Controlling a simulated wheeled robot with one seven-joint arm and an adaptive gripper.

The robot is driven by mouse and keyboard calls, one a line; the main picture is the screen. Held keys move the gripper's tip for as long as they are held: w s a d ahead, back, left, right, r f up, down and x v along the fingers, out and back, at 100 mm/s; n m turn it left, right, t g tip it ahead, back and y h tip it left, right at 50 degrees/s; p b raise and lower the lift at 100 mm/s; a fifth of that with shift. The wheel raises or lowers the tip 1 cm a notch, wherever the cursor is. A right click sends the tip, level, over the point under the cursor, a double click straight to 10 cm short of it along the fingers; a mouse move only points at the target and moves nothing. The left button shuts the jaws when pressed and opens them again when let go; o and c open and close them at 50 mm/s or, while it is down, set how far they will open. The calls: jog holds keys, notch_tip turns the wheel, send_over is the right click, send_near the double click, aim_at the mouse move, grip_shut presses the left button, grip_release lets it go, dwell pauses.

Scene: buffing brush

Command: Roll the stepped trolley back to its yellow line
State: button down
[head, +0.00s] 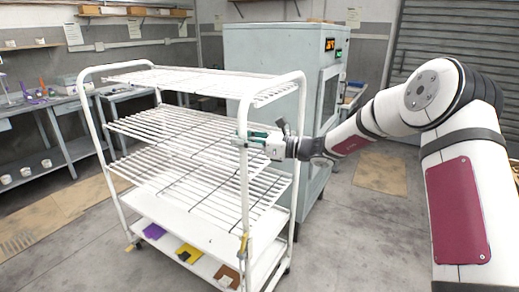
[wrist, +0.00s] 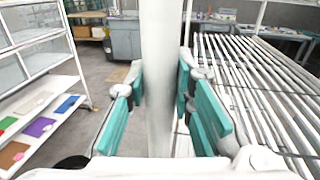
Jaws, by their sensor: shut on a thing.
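The stepped trolley (head: 247,185) is a white wire-shelf rack with tube posts, standing on castors in the middle of the head view. Its shelves get deeper toward the bottom. My gripper (head: 252,138) is shut on the trolley's near right upright post, at about the height of the second shelf. In the wrist view the post (wrist: 158,85) runs upright between the teal finger pads, and the wire shelf (wrist: 250,85) lies to its right. I cannot make out a yellow line on the floor in either view.
A grey-blue cabinet (head: 262,62) with lit displays stands close behind the trolley. Workbenches (head: 58,105) line the left wall. The trolley's bottom shelf carries purple, yellow and brown flat pieces (head: 188,253). Tan floor patches lie left (head: 35,220) and right (head: 380,173). Floor at front left is clear.

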jog(key=shift+b+x, duration=0.35)
jog(key=shift+x, duration=0.85)
jog(key=shift+w+r, duration=0.15)
jog(key=shift+w, duration=0.05)
jog(key=c, duration=1.4)
grip_release()
jog(key=shift+w, duration=0.1)
jog(key=shift+o, duration=0.2)
jog(key=v, duration=1.2)
